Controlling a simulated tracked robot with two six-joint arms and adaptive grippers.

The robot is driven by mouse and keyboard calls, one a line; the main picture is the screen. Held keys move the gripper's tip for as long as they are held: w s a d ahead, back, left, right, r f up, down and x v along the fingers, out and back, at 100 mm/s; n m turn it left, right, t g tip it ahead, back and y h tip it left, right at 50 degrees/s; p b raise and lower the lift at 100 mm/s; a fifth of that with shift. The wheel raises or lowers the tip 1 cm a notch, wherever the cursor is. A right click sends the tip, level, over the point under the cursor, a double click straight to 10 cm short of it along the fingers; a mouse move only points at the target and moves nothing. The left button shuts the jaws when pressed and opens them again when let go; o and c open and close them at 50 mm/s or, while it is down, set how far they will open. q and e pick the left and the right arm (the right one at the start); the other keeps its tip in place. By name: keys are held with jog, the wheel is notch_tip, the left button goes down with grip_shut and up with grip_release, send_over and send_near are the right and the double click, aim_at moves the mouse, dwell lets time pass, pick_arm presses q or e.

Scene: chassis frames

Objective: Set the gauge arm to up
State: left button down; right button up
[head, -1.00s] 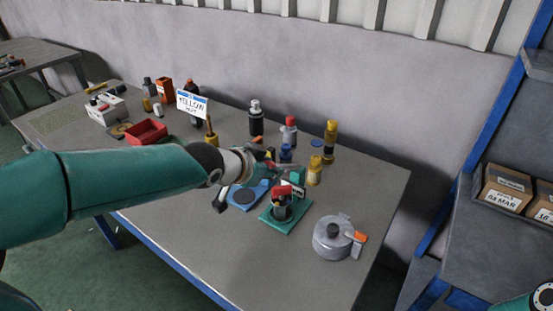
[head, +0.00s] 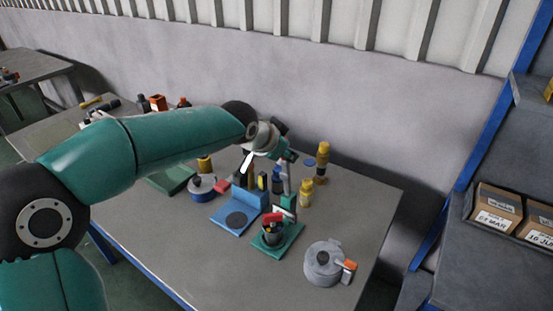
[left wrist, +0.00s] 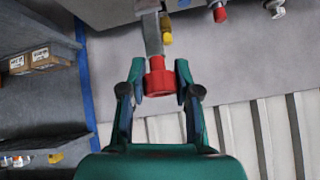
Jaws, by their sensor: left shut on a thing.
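The gauge (head: 277,246) stands on a teal base near the right front of the table, with a dark round part and a red piece on it. Its grey gauge arm (head: 285,178) rises steeply, about upright, from the teal post. In the left wrist view the grey bar (left wrist: 151,35) ends in a red knob (left wrist: 160,78). My left gripper (head: 286,160) is above the gauge, shut on this red knob, with a finger (left wrist: 184,78) at either side. In the head view the knob is hidden by the gripper. My right gripper is out of view.
Yellow bottles (head: 306,194) stand behind. A shelf with boxes (head: 495,208) is at the right. The table front is clear.

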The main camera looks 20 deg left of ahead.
pick_arm(q)
jog(key=shift+w+r, duration=0.35)
jog(key=shift+w, duration=0.5)
jog(key=c, duration=0.9)
grip_release()
jog(key=shift+o, duration=0.2)
jog(key=shift+d+f, duration=0.1)
jog(key=shift+f, duration=0.05)
jog(key=shift+s, duration=0.15)
jog(key=v, duration=1.1)
jog(key=shift+s+r, duration=0.25)
jog(key=shift+s, duration=0.1)
